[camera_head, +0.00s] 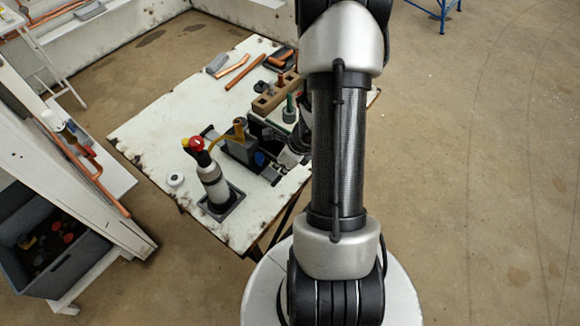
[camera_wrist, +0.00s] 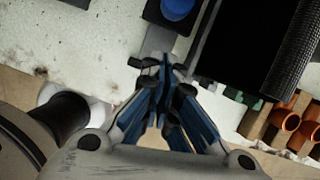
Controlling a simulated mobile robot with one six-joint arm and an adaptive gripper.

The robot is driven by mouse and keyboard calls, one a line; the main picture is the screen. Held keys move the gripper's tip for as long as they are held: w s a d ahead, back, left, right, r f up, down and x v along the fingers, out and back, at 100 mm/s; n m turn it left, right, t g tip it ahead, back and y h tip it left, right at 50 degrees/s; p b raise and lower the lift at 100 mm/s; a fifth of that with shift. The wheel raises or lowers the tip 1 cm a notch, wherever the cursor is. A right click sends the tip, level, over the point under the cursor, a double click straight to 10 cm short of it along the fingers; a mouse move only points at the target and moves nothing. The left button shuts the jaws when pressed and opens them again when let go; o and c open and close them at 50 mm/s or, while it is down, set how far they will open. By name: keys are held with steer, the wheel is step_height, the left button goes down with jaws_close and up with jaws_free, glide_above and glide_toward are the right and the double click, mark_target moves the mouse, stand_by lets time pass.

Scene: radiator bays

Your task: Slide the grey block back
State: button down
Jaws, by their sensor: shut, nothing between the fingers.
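A grey block (camera_head: 240,147) sits on a dark base on the white table, with a brass-coloured fitting on its top. A blue round part (camera_head: 260,158) is close beside its right side. My gripper (camera_head: 286,160) is low over the table just right of the block, partly hidden behind my arm. In the wrist view my gripper (camera_wrist: 165,78) is shut and empty, its tips at a light grey strip (camera_wrist: 158,42). A blue round part (camera_wrist: 177,8) lies just beyond the tips. I cannot tell whether the tips touch anything.
A torch bottle (camera_head: 212,182) with a red top stands in a holder at the table's front. A brown holed rack (camera_head: 275,95), also in the wrist view (camera_wrist: 285,120), is on the right side. Copper pieces (camera_head: 232,70) lie behind.

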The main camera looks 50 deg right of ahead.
mark_target(262, 154)
steer(key=shift+w+a+r, duration=0.1)
steer(key=shift+w+a, duration=0.1)
steer(key=shift+w, duration=0.5)
steer(key=shift+w+a+r, duration=0.1)
steer(key=shift+w+a, duration=0.05)
steer(key=shift+w, duration=0.5)
steer(key=w+p, duration=0.2)
steer(key=w, duration=0.3)
steer(key=shift+a+p, duration=0.2)
steer(key=shift+p, duration=0.2)
steer(key=shift+s+d, duration=0.1)
